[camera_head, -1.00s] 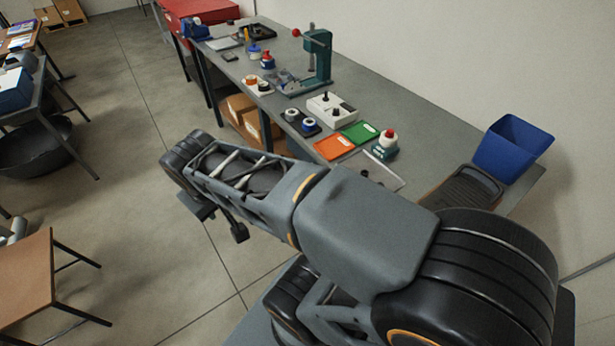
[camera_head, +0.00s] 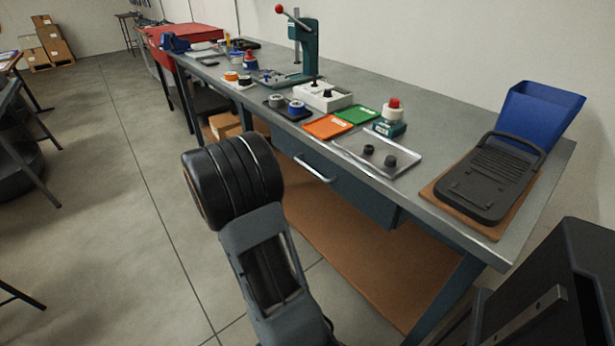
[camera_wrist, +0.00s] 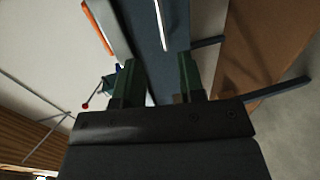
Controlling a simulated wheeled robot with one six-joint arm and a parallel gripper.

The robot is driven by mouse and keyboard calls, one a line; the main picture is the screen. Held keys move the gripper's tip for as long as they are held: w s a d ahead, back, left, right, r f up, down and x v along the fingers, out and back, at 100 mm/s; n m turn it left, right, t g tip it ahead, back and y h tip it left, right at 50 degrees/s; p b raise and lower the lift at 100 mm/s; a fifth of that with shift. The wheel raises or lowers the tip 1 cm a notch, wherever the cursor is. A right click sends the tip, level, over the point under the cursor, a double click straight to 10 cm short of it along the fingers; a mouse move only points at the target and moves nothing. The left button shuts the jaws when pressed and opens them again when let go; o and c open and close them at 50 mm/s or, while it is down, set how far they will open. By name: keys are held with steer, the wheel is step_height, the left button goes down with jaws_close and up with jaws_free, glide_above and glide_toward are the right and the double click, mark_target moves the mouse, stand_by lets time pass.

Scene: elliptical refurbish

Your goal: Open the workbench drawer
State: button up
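The workbench drawer (camera_head: 350,192) has a blue-grey front under the right half of the bench top. It looks shut, and my arm hides part of its left side. Its silver bar handle (camera_head: 316,169) shows in the head view. In the wrist view, the drawer front (camera_wrist: 144,32) and the bright handle (camera_wrist: 160,24) lie ahead, roughly in line with the gap between the fingers. My gripper (camera_wrist: 158,66) is open, with two green fingers apart and nothing between them. The gripper is hidden in the head view.
The workbench top (camera_head: 440,150) carries orange and green trays, a clear tray (camera_head: 385,157), a green press (camera_head: 305,50) and a blue bin (camera_head: 535,115). A brown lower shelf (camera_head: 345,245) lies below the drawer.

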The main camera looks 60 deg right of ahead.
mark_target(308, 166)
steer(key=b+x, duration=0.1)
steer(key=x, duration=1.2)
steer(key=shift+s, duration=0.1)
jaws_close()
